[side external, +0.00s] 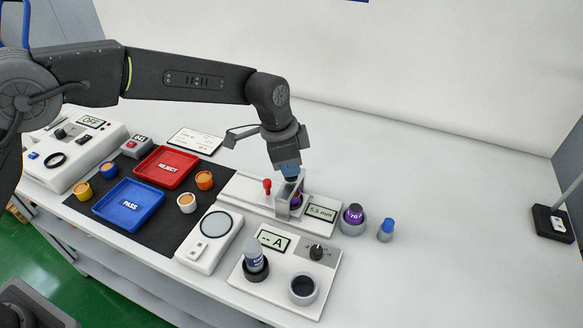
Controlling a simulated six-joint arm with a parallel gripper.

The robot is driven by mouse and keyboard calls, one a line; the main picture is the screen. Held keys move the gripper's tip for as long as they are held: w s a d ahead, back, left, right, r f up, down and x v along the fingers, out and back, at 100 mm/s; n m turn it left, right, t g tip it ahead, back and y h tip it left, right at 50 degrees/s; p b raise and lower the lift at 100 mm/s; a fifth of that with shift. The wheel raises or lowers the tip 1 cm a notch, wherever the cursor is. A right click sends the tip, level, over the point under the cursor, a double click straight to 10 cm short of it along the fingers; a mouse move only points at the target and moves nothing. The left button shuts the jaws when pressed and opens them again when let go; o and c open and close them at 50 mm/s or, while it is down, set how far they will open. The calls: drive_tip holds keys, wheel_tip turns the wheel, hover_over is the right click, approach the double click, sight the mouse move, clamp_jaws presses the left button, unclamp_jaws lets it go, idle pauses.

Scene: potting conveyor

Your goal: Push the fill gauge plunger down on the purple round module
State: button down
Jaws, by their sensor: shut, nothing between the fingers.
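A purple round module (297,200) sits in the grey bracket of the fill gauge (283,209), and is mostly hidden by the bracket. The gauge's display (321,212) appears to read 5.5 mm. My gripper (290,177) points down at the top of the bracket, right above the module, with its fingers shut and empty. The plunger is hidden or too small to make out there, and I cannot tell whether the fingertips touch it. A second purple round piece (354,214) with a white marking sits in a grey holder to the right of the gauge.
A red-knobbed lever (267,186) stands left of the bracket. In front are a white scale (209,242) and a meter panel (285,285) with a bottle. A red REJECT tray (166,168), blue PASS tray (129,207) and small pots lie left. The table's right is mostly clear.

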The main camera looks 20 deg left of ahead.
drive_tip(key=shift+f, duration=0.2)
drive_tip(key=d+v, duration=0.1)
drive_tip(key=v, duration=0.7)
drive_tip(key=shift+w+d+r, duration=0.2)
drive_tip(key=shift+w+r, duration=0.05)
drive_tip(key=shift+w, duration=0.15)
idle(0.4)
drive_tip(key=s+a+r+n+t, duration=0.1)
drive_tip(key=s+a+r+n, duration=0.2)
drive_tip(key=s+a+r, duration=0.4)
drive_tip(key=s+a+r+n+t, duration=0.2)
drive_tip(key=s+a+r+n, duration=0.15)
drive_tip(key=s+a, duration=0.4)
drive_tip(key=s+a+f+n+y, duration=0.1)
drive_tip(key=s+a+f+n, duration=0.1)
drive_tip(key=s+a, duration=0.3)
drive_tip(key=s+a+f+n+t+y, duration=0.1)
drive_tip(key=s+a, duration=0.4)
drive_tip(key=s, duration=0.5)
drive_tip(key=shift+f+n, duration=0.65)
drive_tip(key=shift+n, duration=0.6)
